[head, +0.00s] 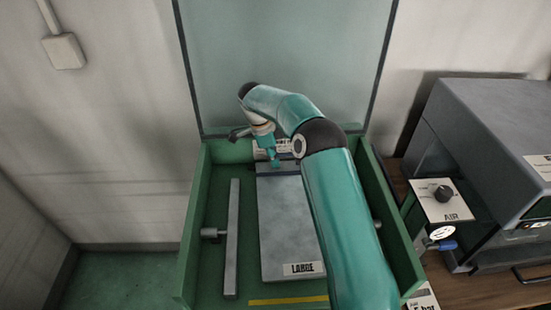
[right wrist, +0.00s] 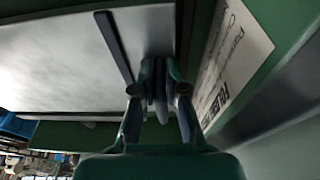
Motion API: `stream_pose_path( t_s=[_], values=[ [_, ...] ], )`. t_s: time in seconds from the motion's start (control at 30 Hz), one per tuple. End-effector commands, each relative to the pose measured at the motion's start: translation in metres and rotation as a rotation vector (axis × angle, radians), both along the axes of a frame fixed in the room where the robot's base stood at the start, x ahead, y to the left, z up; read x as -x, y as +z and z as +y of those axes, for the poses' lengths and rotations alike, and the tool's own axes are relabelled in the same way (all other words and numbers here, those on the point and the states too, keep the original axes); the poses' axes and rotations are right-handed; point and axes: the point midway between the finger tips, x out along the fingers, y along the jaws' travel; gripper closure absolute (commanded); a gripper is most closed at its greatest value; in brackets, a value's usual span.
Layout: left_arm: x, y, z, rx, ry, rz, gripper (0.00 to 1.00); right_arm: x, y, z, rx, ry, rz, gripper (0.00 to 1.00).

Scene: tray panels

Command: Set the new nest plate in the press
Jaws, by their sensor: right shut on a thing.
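The grey nest plate (head: 287,230) lies flat inside the green press (head: 191,240), with a label reading "LARGE" near its front edge. My right arm reaches over the plate from the front right. My right gripper (head: 275,163) is at the plate's back end, by a dark raised strip (head: 290,168). In the right wrist view the fingers (right wrist: 160,88) are shut on the plate's end, beside its pale surface (right wrist: 60,62). The arm hides the plate's right side. Whether the plate is fully seated cannot be told. My left gripper is out of view.
A clear lid (head: 285,60) stands raised behind the press. A grey clamp bar (head: 232,240) with a side knob (head: 211,233) lies left of the plate. A yellow strip (head: 287,301) marks the front floor. At right are an AIR knob panel (head: 440,208) and a grey machine (head: 495,125).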

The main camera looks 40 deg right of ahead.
Motion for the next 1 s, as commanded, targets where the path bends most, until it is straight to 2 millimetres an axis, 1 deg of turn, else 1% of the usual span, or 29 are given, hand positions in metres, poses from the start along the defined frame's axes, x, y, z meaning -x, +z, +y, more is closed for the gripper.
stream_pose_path(
  t_s=[0.27, 0.63, 1.0],
  values=[
    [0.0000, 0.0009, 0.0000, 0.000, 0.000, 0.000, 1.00, 0.0003, 0.0006, -0.0004, 0.000, -0.037, 0.000, 1.00],
    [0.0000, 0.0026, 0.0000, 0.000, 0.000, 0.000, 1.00, 0.0005, 0.0053, 0.0004, 0.000, -0.035, 0.001, 1.00],
    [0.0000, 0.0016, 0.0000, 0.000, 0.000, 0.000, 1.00, 0.0003, 0.0047, 0.0007, 0.000, -0.035, 0.001, 1.00]
  ],
)
